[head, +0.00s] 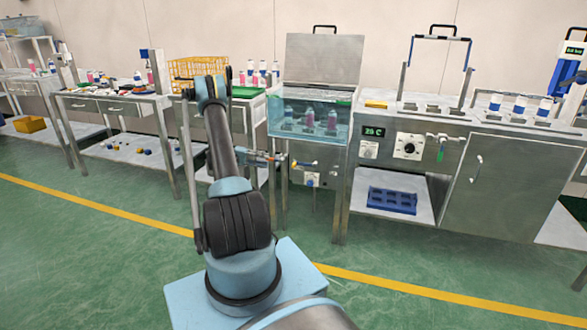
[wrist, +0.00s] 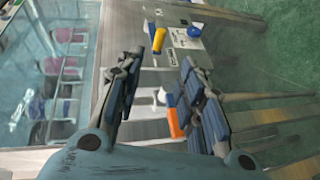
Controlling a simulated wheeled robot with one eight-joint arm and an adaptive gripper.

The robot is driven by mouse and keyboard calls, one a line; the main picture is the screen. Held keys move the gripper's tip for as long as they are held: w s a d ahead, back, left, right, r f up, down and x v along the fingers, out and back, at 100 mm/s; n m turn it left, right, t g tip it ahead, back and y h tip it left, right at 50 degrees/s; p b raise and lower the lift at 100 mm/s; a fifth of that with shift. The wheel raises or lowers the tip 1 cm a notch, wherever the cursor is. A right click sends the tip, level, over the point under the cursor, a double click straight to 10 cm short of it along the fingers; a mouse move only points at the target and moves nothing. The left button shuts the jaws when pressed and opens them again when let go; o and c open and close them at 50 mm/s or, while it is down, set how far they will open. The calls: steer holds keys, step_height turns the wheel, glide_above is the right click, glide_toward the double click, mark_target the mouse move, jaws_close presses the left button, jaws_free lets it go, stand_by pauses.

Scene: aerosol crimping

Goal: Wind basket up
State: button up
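The glass-walled water bath (head: 279,126) stands in the middle of the head view with its lid (head: 322,58) raised. Several pink-and-white cans (head: 310,119) sit low inside it; the basket under them is hard to make out. The bath also shows at the left of the wrist view (wrist: 30,95). My gripper (head: 284,160) is in front of the bath's lower front. In the wrist view its two fingers (wrist: 162,100) are well apart. An orange handle (wrist: 174,122) shows between them, close to the right-hand finger; contact cannot be told.
A yellow lever (wrist: 158,40) and a blue knob (wrist: 193,32) are on the bath's front beyond the fingers. A steel cabinet with a dial (head: 409,147) stands to the right. A yellow wire crate (head: 197,68) is on the left bench. The green floor in front is clear.

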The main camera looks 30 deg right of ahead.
mark_target(294, 165)
steer(key=x, duration=1.6)
steer(key=shift+s+d, duration=0.2)
steer(key=shift+d, duration=0.15)
